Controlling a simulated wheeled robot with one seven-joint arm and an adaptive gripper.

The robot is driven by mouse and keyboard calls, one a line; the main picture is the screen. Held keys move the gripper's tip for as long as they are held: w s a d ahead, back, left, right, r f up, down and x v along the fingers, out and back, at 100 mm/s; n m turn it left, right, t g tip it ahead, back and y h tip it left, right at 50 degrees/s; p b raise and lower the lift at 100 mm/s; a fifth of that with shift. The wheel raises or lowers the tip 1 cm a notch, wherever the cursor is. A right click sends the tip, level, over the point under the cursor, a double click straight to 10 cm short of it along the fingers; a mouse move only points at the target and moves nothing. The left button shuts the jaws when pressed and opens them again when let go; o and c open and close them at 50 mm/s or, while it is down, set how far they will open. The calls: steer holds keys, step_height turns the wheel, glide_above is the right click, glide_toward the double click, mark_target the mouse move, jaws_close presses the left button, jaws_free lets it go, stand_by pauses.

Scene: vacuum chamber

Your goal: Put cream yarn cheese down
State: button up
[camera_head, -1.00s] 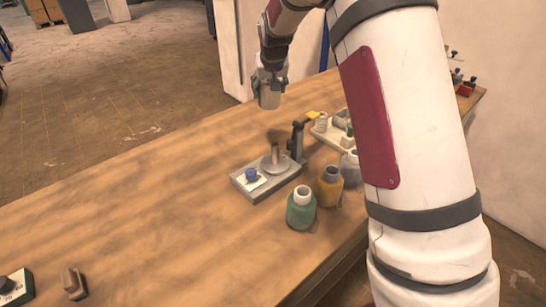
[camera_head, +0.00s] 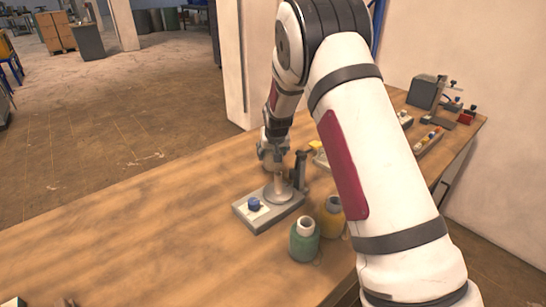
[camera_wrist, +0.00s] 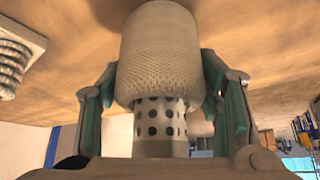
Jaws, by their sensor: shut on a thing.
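My gripper (camera_head: 272,152) is shut on the cream yarn cheese (camera_wrist: 162,50). In the wrist view it is a knitted-looking cream cylinder on a perforated tube, between the two fingers (camera_wrist: 160,80). In the head view the gripper largely hides the cheese. The gripper is low, over or just behind a grey device (camera_head: 258,222) with a round plate (camera_head: 284,196), a short upright peg (camera_head: 280,183) and a blue knob (camera_head: 254,204). I cannot tell whether the cheese touches the table or the device.
A dark upright post (camera_head: 301,168) stands at the device's right. A ribbed pale object (camera_wrist: 14,58) shows in the wrist view. The wooden table (camera_head: 130,235) is largely clear at left.

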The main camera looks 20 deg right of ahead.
steer(key=shift+f, duration=0.95)
steer(key=shift+f, duration=0.15)
steer(key=o, duration=1.3)
